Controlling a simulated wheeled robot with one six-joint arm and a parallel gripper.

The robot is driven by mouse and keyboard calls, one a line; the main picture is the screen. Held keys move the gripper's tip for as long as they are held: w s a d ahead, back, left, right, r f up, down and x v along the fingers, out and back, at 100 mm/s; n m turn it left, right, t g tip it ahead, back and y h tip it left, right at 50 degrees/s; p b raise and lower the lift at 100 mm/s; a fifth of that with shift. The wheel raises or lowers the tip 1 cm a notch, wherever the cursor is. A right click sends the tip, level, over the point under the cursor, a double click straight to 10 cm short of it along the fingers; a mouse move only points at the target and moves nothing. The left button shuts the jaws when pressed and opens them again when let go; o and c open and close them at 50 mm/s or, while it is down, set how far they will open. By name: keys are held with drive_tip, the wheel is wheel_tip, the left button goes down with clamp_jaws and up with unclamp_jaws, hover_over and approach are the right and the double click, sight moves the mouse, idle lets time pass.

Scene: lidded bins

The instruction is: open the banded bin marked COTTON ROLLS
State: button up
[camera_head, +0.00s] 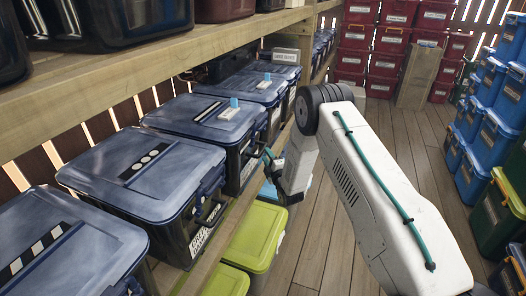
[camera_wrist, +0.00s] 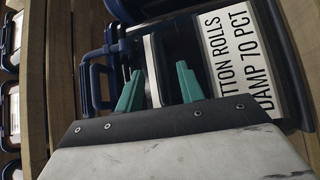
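The label reading "...TTON ROLLS DAMP 70 PCT" (camera_wrist: 240,60) is on a dark bin front in the wrist view, its first letters cut off. My gripper (camera_wrist: 158,80) has two teal fingers spread apart beside this label, with dark bin parts and a pale strip behind the gap. A blue handle or latch piece (camera_wrist: 92,85) is left of the fingers; contact cannot be told. In the head view my gripper (camera_head: 268,160) is at the front of a dark bin with a blue lid (camera_head: 190,122), which appears to be this bin. Its lid is shut and carries a dark band.
Similar lidded bins stand on the wooden shelf on both sides, the nearer one with a dotted band (camera_head: 150,160). Lime-green lidded bins (camera_head: 255,235) are below. Blue bins (camera_head: 490,130) line the right side. The plank floor (camera_head: 325,240) between is clear.

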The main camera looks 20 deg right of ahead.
sight(263, 148)
drive_tip(key=w, duration=0.4)
drive_tip(key=shift+w+a+r, duration=0.3)
drive_tip(key=shift+w+a, duration=0.05)
drive_tip(key=shift+w, duration=0.05)
drive_tip(key=shift+c, duration=0.4)
clamp_jaws()
drive_tip(key=shift+s, duration=0.1)
